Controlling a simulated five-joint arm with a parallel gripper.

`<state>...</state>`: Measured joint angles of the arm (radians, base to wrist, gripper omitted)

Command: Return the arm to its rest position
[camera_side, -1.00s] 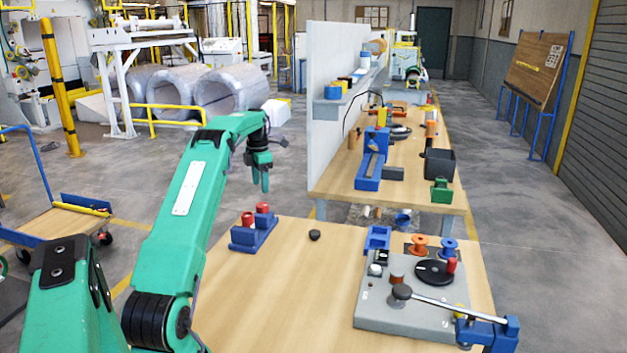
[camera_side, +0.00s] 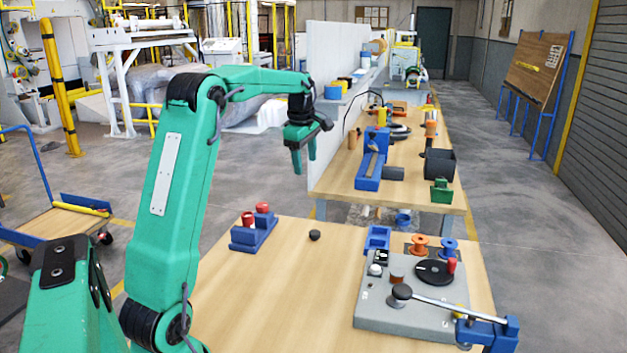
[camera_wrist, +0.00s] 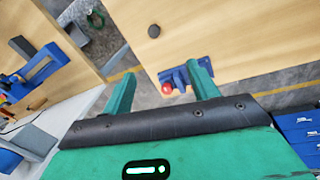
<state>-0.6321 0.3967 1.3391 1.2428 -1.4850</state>
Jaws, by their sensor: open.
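My gripper (camera_side: 301,160) is raised above the far edge of the near table, with its fingers pointing down. In the wrist view its two green fingers (camera_wrist: 162,88) stand apart with nothing between their tips, so it is open and empty. My arm is bent, with its upper link upright and its forearm reaching right. No rest position is marked in view.
The near wooden table (camera_side: 270,290) holds a blue block with red-topped pieces (camera_side: 253,231), a dark knob (camera_side: 314,235) and a grey winding device (camera_side: 410,305). A white partition (camera_side: 328,60) and a back bench (camera_side: 400,190) stand behind. The table's middle is clear.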

